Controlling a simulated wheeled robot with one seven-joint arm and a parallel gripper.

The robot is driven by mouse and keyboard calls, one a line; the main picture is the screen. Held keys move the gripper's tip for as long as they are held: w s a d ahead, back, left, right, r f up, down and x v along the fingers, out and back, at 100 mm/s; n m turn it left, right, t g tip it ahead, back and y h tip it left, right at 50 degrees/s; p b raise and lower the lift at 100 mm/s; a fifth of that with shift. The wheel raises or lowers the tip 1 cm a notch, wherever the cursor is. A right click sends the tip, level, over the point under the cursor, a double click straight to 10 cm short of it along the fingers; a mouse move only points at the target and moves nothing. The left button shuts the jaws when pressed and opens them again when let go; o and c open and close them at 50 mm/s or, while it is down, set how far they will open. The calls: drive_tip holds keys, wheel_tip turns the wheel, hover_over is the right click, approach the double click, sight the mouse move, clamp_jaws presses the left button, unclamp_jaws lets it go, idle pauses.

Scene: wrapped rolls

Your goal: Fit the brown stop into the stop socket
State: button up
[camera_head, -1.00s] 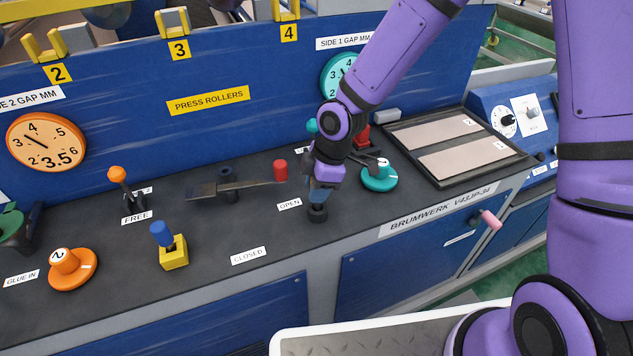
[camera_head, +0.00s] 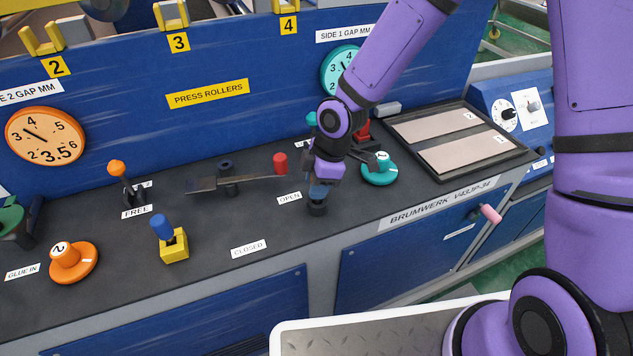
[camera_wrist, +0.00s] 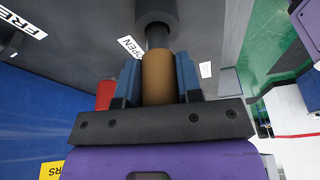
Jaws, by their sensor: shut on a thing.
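My gripper (camera_wrist: 157,82) is shut on the brown stop (camera_wrist: 157,72), a short brown cylinder between the two blue fingers. A dark pin (camera_wrist: 157,38) extends from the stop towards the black round socket (camera_wrist: 155,10) on the dark bench top. The pin's tip meets the socket's mouth in the wrist view; I cannot tell how deep it sits. In the head view my gripper (camera_head: 318,188) is directly above the socket (camera_head: 317,209), near the OPEN label. The fingers hide the stop there.
A flat dark lever (camera_head: 205,184) with a red knob (camera_head: 280,163) lies left of my gripper. A teal knob (camera_head: 379,172) stands close on the right. A yellow block with a blue handle (camera_head: 173,245) and an orange knob (camera_head: 73,262) are farther left.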

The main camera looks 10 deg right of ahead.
drive_tip(key=shift+f, duration=0.5)
idle(0.3)
drive_tip(key=o, duration=1)
drive_tip(key=shift+o, duration=0.2)
drive_tip(key=v, duration=1)
drive_tip(key=shift+r, duration=0.35)
drive_tip(key=s+d+r+m+t+h, duration=0.2)
drive_tip(key=s+d+r+m, duration=0.1)
drive_tip(key=d+r+m, duration=0.3)
drive_tip(key=s+d+r+m+t+h, duration=0.1)
drive_tip(key=s+d+r+m+h, duration=0.2)
drive_tip(key=d+r, duration=0.5)
drive_tip(key=s+d+r+m+t+y, duration=0.1)
drive_tip(key=s+d+r+m+t, duration=0.1)
drive_tip(key=s+d+r+m, duration=0.6)
drive_tip(key=s+r+m, duration=0.1)
drive_tip(key=s+m, duration=0.1)
drive_tip(key=s, duration=0.2)
drive_tip(key=shift+s+y, duration=0.35)
drive_tip(key=shift+y, duration=0.05)
